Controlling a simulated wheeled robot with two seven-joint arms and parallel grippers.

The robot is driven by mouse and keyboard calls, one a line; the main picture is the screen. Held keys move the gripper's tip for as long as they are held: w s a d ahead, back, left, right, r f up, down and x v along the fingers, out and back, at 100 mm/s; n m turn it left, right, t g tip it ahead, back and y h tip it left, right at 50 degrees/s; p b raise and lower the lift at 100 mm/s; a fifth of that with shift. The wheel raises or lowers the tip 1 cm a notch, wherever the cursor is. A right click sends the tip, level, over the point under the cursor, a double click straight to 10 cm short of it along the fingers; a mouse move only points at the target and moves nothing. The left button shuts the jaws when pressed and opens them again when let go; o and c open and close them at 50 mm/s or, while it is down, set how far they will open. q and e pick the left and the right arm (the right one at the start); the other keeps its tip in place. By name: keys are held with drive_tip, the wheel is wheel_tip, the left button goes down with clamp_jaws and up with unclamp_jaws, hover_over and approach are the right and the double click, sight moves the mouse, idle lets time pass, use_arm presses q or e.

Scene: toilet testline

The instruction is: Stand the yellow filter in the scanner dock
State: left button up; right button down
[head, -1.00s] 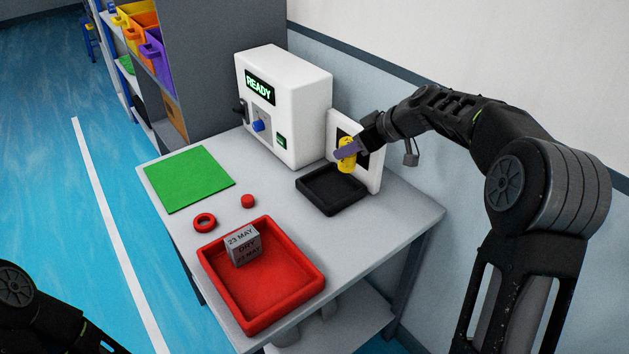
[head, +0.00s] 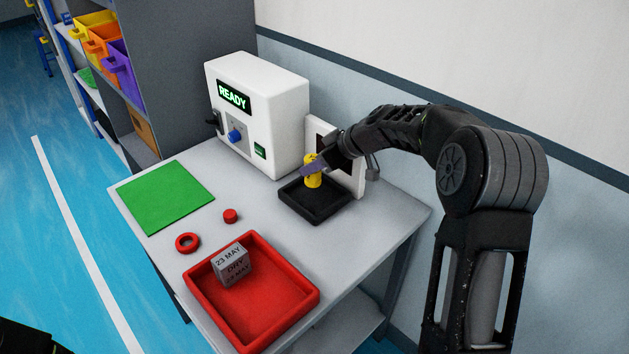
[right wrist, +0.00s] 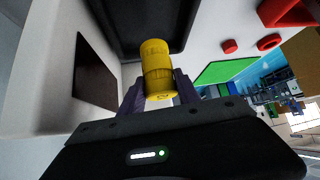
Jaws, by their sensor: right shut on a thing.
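The yellow filter (head: 313,179) is a small yellow cylinder, roughly upright, held in my right gripper (head: 315,166). In the right wrist view the filter (right wrist: 157,72) sits between the purple fingers, which are shut on it. The filter is over the black tray (head: 333,213) of the scanner dock, in front of the white upright panel (head: 357,184) with its dark window. The tray also shows in the right wrist view (right wrist: 120,40). I cannot tell whether the filter's bottom touches the tray floor. My left gripper is out of view.
A white machine (head: 285,108) reading READY stands behind and left of the dock. A green mat (head: 165,197), a red ring (head: 178,243), a red cap (head: 230,216) and a red tray (head: 258,323) holding a grey box (head: 231,266) are on the table (head: 395,220).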

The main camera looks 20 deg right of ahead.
sight(320, 176)
drive_tip(key=shift+f, duration=0.55)
drive_tip(key=shift+f, duration=0.1)
drive_tip(key=shift+f, duration=1.75)
drive_tip(key=shift+f, duration=0.15)
drive_tip(key=c, duration=0.9)
unclamp_jaws()
drive_tip(key=shift+o, duration=0.2)
